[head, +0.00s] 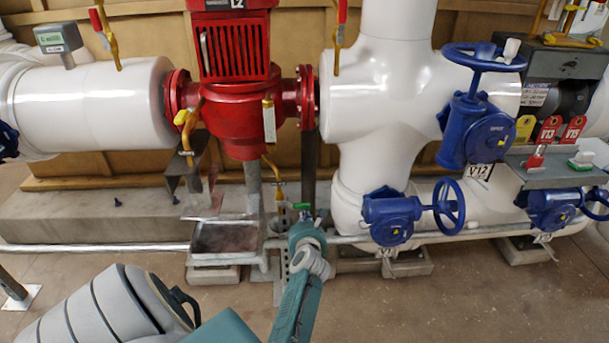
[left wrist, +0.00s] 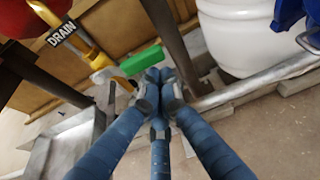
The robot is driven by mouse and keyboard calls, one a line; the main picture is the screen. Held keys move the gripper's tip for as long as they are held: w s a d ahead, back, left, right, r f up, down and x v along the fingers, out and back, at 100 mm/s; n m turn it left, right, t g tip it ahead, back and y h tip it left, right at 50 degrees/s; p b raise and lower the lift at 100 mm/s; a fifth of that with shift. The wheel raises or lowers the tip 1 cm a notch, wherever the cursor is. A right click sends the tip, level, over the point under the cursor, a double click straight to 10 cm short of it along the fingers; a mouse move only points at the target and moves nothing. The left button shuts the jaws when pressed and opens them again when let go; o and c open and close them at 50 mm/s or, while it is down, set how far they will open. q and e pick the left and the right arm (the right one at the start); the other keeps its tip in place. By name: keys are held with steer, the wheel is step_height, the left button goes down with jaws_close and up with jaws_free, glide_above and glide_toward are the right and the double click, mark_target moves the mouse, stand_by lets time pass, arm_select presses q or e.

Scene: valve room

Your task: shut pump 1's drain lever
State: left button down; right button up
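A green lever handle (head: 301,206) shows below the red pump (head: 236,130) in the head view. In the left wrist view the green lever (left wrist: 141,60) sticks out to the right, crosswise to a yellow pipe (left wrist: 88,54) with a black DRAIN label (left wrist: 62,32). My left gripper (head: 303,222) is right at the lever in the head view. In the left wrist view its blue fingers (left wrist: 159,78) have their tips together just below the green handle. They partly overlap its right end; I cannot tell whether they touch it. My right gripper is not in view.
A metal tray (head: 228,238) stands left of my left gripper. A white pipe column (head: 365,175) and a blue valve (head: 392,218) stand to its right. A silver pipe (head: 100,247) runs low across the front. Open floor (head: 440,300) lies in front.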

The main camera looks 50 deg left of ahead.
arm_select(q)
steer(key=shift+r, duration=0.1)
step_height(320, 180, up, 10)
stand_by(0.6)
stand_by(0.4)
